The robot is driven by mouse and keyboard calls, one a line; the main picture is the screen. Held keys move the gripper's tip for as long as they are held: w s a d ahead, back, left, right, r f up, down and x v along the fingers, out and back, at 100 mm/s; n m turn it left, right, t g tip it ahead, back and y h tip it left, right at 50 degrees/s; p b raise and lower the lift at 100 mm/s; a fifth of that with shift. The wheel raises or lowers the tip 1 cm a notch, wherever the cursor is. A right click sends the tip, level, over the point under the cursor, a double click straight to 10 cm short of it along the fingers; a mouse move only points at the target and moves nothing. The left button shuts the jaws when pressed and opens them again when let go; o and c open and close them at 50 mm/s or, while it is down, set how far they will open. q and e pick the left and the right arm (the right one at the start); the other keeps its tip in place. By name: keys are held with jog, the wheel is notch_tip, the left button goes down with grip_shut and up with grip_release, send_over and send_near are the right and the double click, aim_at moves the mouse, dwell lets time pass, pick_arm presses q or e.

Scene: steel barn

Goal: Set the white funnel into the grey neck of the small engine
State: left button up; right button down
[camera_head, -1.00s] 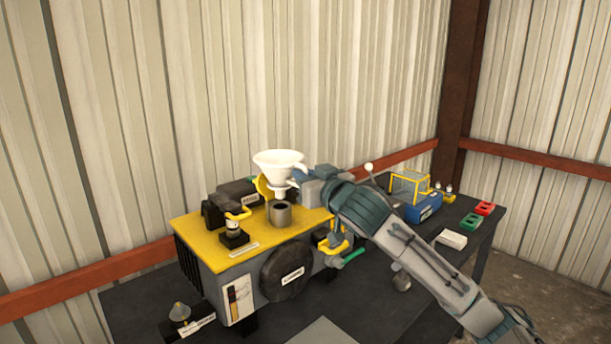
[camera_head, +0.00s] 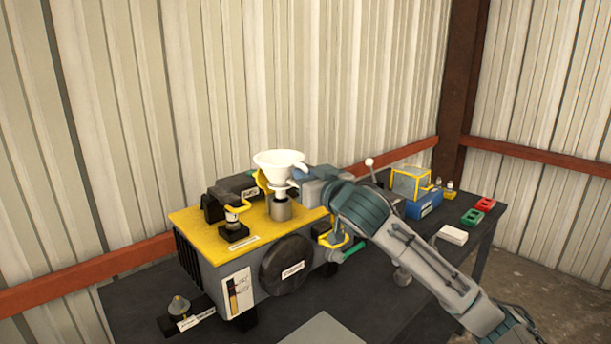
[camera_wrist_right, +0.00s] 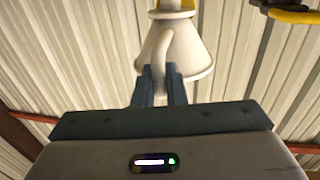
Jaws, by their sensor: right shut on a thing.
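The white funnel (camera_head: 279,159) is upright in the head view, wide mouth up. Its spout comes down at the mouth of the grey neck (camera_head: 279,211), on the yellow top of the small engine (camera_head: 205,243). The spout tip is hidden; I cannot tell how deep it sits. My right gripper (camera_head: 298,174) reaches in from the right and is shut on the funnel's handle. In the right wrist view, the dark fingers (camera_wrist_right: 160,84) hold the handle of the funnel (camera_wrist_right: 183,52), which appears upside down. My left gripper is not in view.
A black cap with a yellow handle (camera_head: 237,219) stands left of the neck on the engine. A blue crate with a yellow frame (camera_head: 424,205), a white block (camera_head: 453,235), and green and red blocks (camera_head: 485,204) lie to the right on the dark table (camera_head: 150,287).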

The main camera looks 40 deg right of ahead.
jog(key=shift+f+b, duration=1.35)
jog(key=shift+f, duration=0.45)
jog(key=c, duration=1.4)
grip_release()
